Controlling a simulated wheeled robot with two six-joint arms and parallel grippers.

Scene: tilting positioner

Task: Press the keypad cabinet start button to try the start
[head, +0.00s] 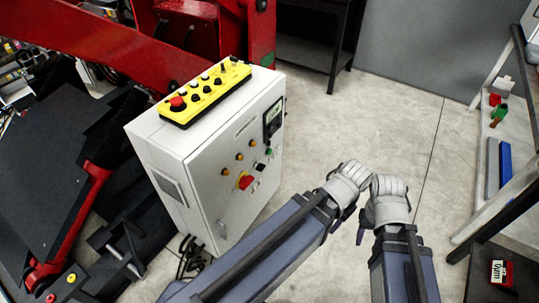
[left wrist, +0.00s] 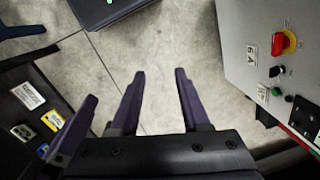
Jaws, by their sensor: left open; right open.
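The light grey keypad cabinet (head: 190,160) stands left of my arms, its front panel facing them. A small green button (head: 268,152) is on that front, below a dark keypad unit (head: 272,118) and near a red-and-yellow rotary switch (head: 245,181). In the left wrist view the green button (left wrist: 276,91) is at the right, below a black knob (left wrist: 276,71). My left gripper (left wrist: 160,72) is open and empty, apart from the panel; the head view mostly hides it behind its arm. My right gripper (head: 361,232) is open, right of the cabinet and apart from it, partly hidden by its wrist.
A yellow control box (head: 205,92) with a red mushroom button (head: 177,103) lies on the cabinet top. Red machine framing (head: 85,48) stands behind and left. A shelf (head: 492,150) with small parts is at the right. The concrete floor (head: 400,110) between is clear.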

